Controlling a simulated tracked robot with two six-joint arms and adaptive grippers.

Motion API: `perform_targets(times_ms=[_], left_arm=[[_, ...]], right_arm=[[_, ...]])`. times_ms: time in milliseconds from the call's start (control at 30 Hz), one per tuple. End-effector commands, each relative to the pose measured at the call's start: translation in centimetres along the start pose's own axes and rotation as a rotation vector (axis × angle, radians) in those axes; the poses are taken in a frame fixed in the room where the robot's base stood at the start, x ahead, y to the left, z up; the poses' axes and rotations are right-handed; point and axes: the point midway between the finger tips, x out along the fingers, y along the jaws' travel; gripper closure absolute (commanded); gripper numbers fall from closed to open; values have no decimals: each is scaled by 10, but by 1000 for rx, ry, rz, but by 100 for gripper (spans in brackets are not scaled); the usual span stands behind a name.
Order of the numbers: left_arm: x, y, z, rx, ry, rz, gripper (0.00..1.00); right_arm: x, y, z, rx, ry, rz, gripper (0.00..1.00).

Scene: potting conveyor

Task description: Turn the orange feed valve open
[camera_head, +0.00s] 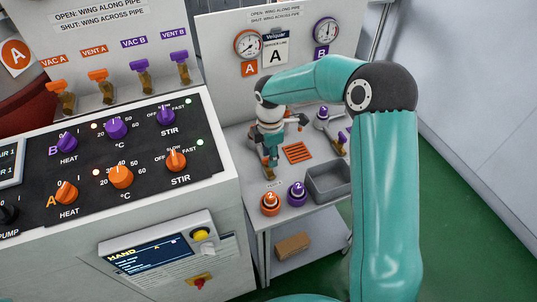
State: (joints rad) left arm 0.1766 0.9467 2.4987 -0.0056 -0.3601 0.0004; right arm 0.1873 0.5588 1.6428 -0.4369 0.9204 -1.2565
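My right arm reaches in from the right, and its gripper (270,158) points down at the back left of the small bench. The fingertips are small and dark here, and I cannot tell whether they are open or shut. The gripper is below the gauge panel's orange A label (250,69). The rest of that spot is hidden by my wrist. A purple-topped fitting (323,114) stands further right. My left gripper is not in view.
The bench also holds an orange slotted pad (297,152), a grey bin (328,182), an orange knob marked 2 (270,204) and a purple one (297,193). The control console (205,225) stands close on the left. A cardboard box (292,246) sits on the lower shelf.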

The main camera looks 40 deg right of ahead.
Motion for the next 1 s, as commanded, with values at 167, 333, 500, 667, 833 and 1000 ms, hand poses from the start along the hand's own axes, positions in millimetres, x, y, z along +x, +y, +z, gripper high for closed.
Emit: perform_targets(times_ms=[167,333,500,667,833,1000], left_arm=[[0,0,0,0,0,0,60],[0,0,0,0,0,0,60],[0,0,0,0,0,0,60],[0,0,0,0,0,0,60],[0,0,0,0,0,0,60],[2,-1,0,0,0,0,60]], right_arm=[[4,0,0,0,0,0,64],[4,0,0,0,0,0,65],[3,0,0,0,0,0,94],[4,0,0,0,1,0,100],[4,0,-4,0,1,0,100],[4,1,-3,28,2,0,100]])
